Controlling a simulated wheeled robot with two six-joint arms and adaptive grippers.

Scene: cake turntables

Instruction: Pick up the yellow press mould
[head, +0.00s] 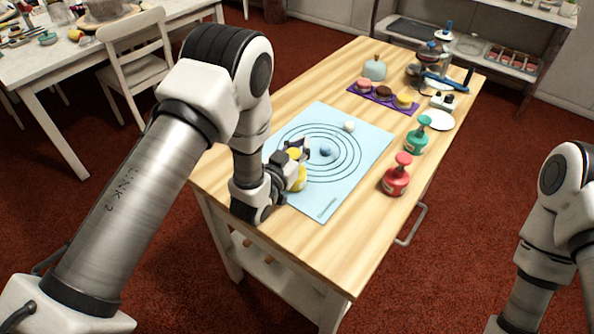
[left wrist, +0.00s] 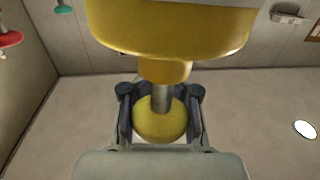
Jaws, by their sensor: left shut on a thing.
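The yellow press mould (head: 298,183) is partly hidden by my left gripper (head: 296,156) in the head view, over the near-left part of the light blue ringed mat (head: 335,195). In the left wrist view, the fingers of my left gripper (left wrist: 160,108) are shut around the mould's round knob. The mould's wide yellow body (left wrist: 170,30) fills the top of that view. I cannot tell whether its base touches the mat. My right arm shows at the right edge, but its gripper is out of view.
A red press mould (head: 397,178) and a green one (head: 417,138) stand right of the mat. A blue ball (head: 325,152) and a white ball (head: 349,126) rest on the mat. A purple tray (head: 372,98) with macarons and a white plate (head: 437,120) lie farther back.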

